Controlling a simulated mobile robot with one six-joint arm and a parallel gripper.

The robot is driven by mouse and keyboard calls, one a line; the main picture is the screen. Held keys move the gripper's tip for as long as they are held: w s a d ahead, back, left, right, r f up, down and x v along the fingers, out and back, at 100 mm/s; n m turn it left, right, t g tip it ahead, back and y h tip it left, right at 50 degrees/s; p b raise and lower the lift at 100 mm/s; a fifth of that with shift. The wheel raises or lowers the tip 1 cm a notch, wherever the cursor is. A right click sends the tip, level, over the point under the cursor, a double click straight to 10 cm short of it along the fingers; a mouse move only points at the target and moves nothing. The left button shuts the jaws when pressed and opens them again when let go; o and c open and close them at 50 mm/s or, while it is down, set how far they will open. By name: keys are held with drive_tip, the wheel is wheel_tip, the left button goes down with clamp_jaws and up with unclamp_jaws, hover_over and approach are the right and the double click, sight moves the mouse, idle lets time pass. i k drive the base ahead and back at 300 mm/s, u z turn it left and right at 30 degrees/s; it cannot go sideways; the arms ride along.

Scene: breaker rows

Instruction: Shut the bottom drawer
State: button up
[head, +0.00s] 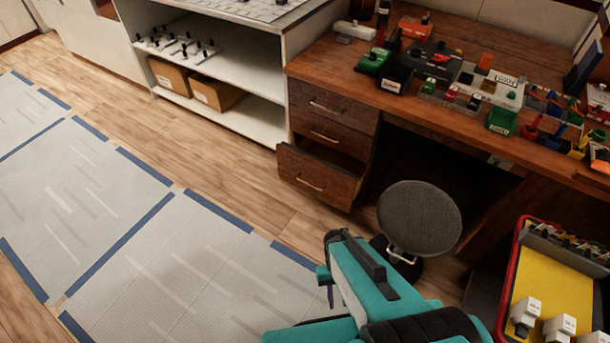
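The bottom drawer (315,180) is in the wooden desk's left pedestal, in the head view. It stands partly pulled out, with its dark inside showing at the top and a pale bar handle (310,184) on its front. The two drawers above it, the middle drawer (328,132) and the top drawer (330,103), look shut. My teal and black arm is at the bottom centre, in front of and apart from the drawer. My gripper (326,283) seems to be at its left end, mostly hidden by the arm; its fingers cannot be made out.
A round dark stool (419,218) stands right of the drawer. A red-rimmed yellow tray (555,290) is at lower right. The desk top (400,87) holds many small parts. A white shelf unit (235,118) with cardboard boxes stands left. Floor in front of the drawer is clear.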

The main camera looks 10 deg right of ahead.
sight(329, 174)
drive_tip(key=i, duration=0.35)
drive_tip(key=z, duration=0.2)
drive_tip(key=k, duration=0.6)
drive_tip(key=z, duration=0.5)
drive_tip(key=k, duration=0.75)
drive_tip(key=u, duration=0.1)
drive_tip(key=i, duration=0.5)
drive_tip(key=u, duration=0.65)
drive_tip(key=i, duration=0.55)
drive_tip(key=u, duration=0.65)
drive_tip(key=i, duration=0.65)
drive_tip(key=u, duration=0.2)
